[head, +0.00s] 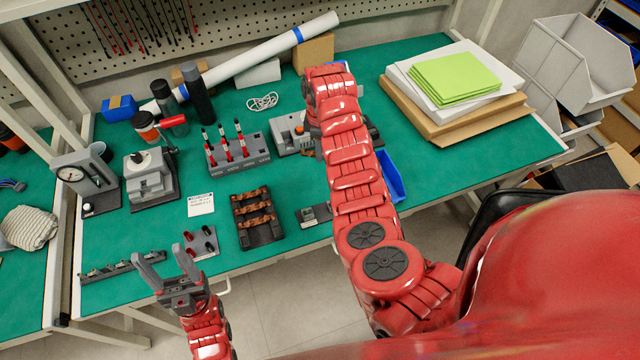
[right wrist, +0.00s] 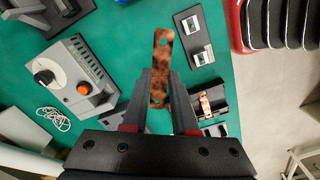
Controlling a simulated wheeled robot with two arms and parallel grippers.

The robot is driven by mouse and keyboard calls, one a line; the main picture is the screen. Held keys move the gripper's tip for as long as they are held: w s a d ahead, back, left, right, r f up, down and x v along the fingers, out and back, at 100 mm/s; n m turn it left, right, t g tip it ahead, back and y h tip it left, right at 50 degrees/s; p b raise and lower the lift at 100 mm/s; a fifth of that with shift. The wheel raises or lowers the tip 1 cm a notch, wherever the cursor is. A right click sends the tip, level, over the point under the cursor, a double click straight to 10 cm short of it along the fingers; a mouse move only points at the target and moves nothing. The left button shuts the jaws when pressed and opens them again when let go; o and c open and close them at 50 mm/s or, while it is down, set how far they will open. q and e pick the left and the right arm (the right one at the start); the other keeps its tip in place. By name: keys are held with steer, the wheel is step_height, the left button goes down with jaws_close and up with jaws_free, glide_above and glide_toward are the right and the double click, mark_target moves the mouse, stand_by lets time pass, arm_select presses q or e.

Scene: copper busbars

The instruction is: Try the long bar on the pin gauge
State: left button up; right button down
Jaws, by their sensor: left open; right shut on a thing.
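A copper bar (right wrist: 162,60) with a hole near its far end is between the fingers of my right gripper (right wrist: 160,95) in the right wrist view, which is shut on it. In the head view my right arm hides that gripper and the bar. My left gripper (head: 162,272) is open and empty near the table's front edge. Beside it lies a dark strip with small upright pegs (head: 122,266), and behind it a grey plate with red and black posts (head: 201,243). I cannot tell for certain which fixture is the pin gauge.
A dark tray (head: 260,240) holds several copper bars. A small two-block plate (head: 314,215) is partly behind my right arm. Stacked sheets (head: 455,80) lie right.

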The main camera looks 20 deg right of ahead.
steer(key=shift+s+a+f+n+p, duration=0.2)
steer(key=shift+s+a+f+n, duration=0.25)
steer(key=shift+s+f+n, duration=1.25)
steer(key=shift+s+a+f+n+p, duration=0.15)
steer(key=shift+s+a+f+n, duration=0.55)
steer(key=shift+f, duration=1.9)
steer(key=shift+s+a+f+n+p, duration=0.25)
steer(key=shift+s+f+n, duration=0.35)
steer(key=shift+s+f, duration=1.3)
steer(key=shift+w+f, duration=0.3)
steer(key=shift+f, duration=0.05)
steer(key=shift+f+b, duration=0.3)
steer(key=shift+b, duration=0.4)
steer(key=shift+f, duration=0.15)
steer(key=shift+f+b, duration=0.45)
steer(key=shift+b, duration=0.35)
